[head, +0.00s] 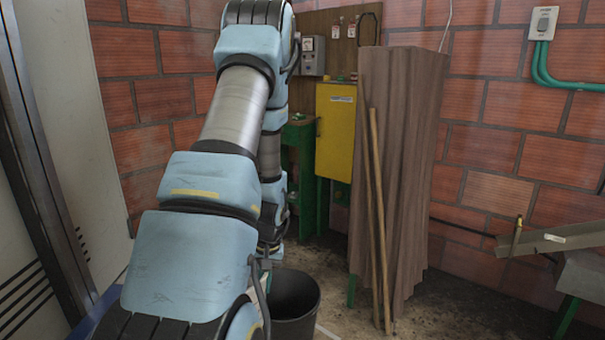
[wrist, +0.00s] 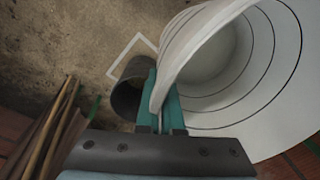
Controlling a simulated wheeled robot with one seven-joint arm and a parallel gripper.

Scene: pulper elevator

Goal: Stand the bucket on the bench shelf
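In the wrist view a large white bucket (wrist: 262,88) with dark rings inside fills the upper right, its open mouth facing the camera. Its wall runs down between the two teal fingers of my gripper (wrist: 165,105), which is shut on it close to the rim. In the head view my arm hides my gripper and the white bucket. I cannot tell for sure which surface is the bench shelf; a grey bench-like top (head: 585,272) on green legs shows at the lower right.
A dark bin (head: 292,305) stands on the floor beside my arm; it also shows in the wrist view (wrist: 127,92), beyond the fingers. Brown corrugated sheets (head: 397,160) and wooden poles (head: 376,215) lean ahead. A yellow cabinet (head: 335,130) stands behind. Floor at right is clear.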

